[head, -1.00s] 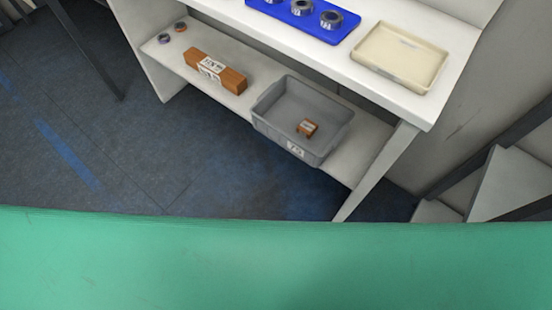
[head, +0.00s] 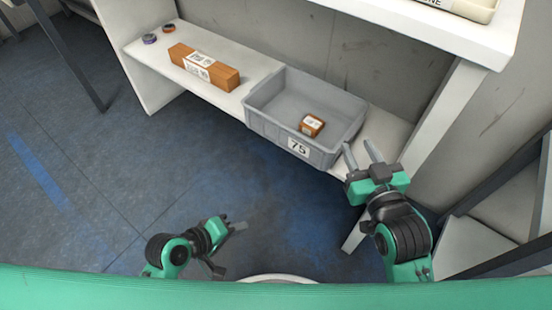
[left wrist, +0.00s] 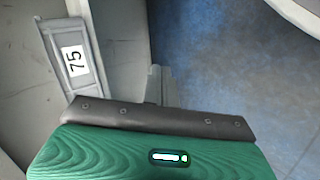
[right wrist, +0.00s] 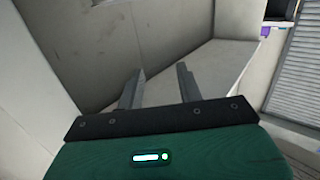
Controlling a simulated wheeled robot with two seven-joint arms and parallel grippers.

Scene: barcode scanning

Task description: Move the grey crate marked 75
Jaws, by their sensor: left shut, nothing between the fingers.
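The grey crate marked 75 (head: 262,124) stands on the lower shelf, its white label facing me. A small brown box (head: 311,125) lies inside it. The crate's labelled side also shows in the left wrist view (left wrist: 88,84). My left gripper (head: 243,227) is shut and empty, low in front of the shelf and apart from the crate. In the left wrist view its fingers (left wrist: 155,84) are together. My right gripper (head: 361,148) is open and empty, close to the crate's right end; whether it touches cannot be told. Its spread fingers (right wrist: 159,84) show in the right wrist view.
A long brown box (head: 205,68) lies on the lower shelf (head: 255,69) left of the crate, with two tape rolls (head: 160,34) at the far left. The dark floor (head: 110,170) in front is clear.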

